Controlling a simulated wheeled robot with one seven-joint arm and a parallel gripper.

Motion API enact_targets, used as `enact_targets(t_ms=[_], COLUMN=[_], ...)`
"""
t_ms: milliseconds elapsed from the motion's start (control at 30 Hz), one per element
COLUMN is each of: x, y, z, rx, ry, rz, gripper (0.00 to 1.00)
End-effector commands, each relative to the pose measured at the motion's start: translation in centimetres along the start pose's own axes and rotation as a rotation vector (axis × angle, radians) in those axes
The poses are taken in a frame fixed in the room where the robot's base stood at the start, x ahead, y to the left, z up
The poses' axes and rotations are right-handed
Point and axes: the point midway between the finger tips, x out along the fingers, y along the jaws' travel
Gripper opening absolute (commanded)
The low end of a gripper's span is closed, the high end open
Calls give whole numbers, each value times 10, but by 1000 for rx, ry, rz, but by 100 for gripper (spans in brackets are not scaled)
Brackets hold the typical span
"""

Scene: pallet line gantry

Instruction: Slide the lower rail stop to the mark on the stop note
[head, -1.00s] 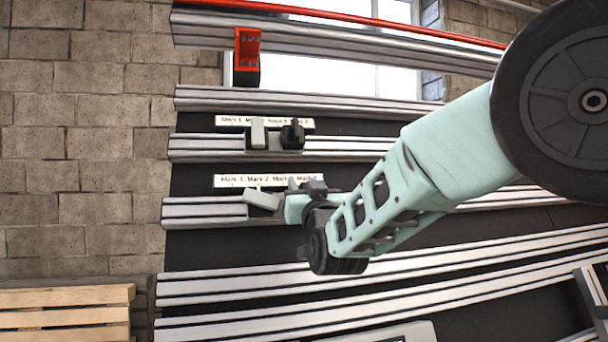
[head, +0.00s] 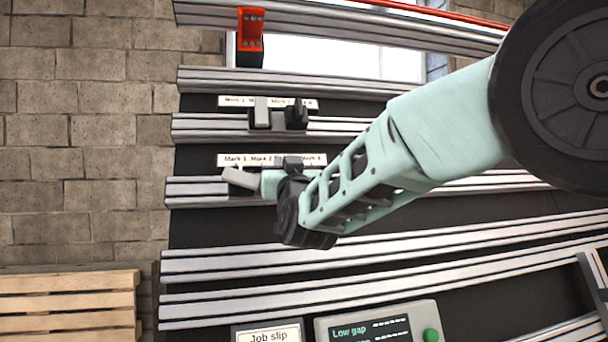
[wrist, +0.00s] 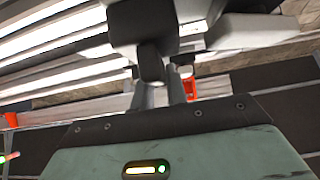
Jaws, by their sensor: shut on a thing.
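The lower rail stop shows in the head view as a pale grey block (head: 239,179) on the lower marked rail, just left of my gripper (head: 257,184). In the wrist view my gripper (wrist: 164,80) is shut on the stop's dark knob (wrist: 150,62); the stop's pale block (wrist: 258,30) is beyond it to the right. A white mark strip (head: 236,160) runs above this rail. The block sits below the Mark 1 end. I cannot make out a stop note.
The upper marked rail (head: 205,124) carries another grey stop (head: 261,112) with a black knob (head: 296,115). An orange bracket (head: 250,37) is on the top rail. A job slip (head: 268,337) and a "Low gap" screen (head: 370,330) stand below. Wooden pallets (head: 65,300) are at left.

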Motion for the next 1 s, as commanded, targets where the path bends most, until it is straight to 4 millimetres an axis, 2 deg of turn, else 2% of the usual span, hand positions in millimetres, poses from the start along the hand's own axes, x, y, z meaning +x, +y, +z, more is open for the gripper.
enact_targets(t_ms=[100, 400, 433, 500, 833, 1000], x=[-1, 0, 0, 0, -3, -25], y=[-14, -18, -18, -18, -16, -16], z=[1, -2, -2, -2, 0, 3], rx=[2, 0, 0, 1, 0, 3], ry=[3, 1, 1, 1, 0, 0], rz=[0, -3, -4, -4, 0, -1], gripper=[0, 0, 20, 36, 36, 36])
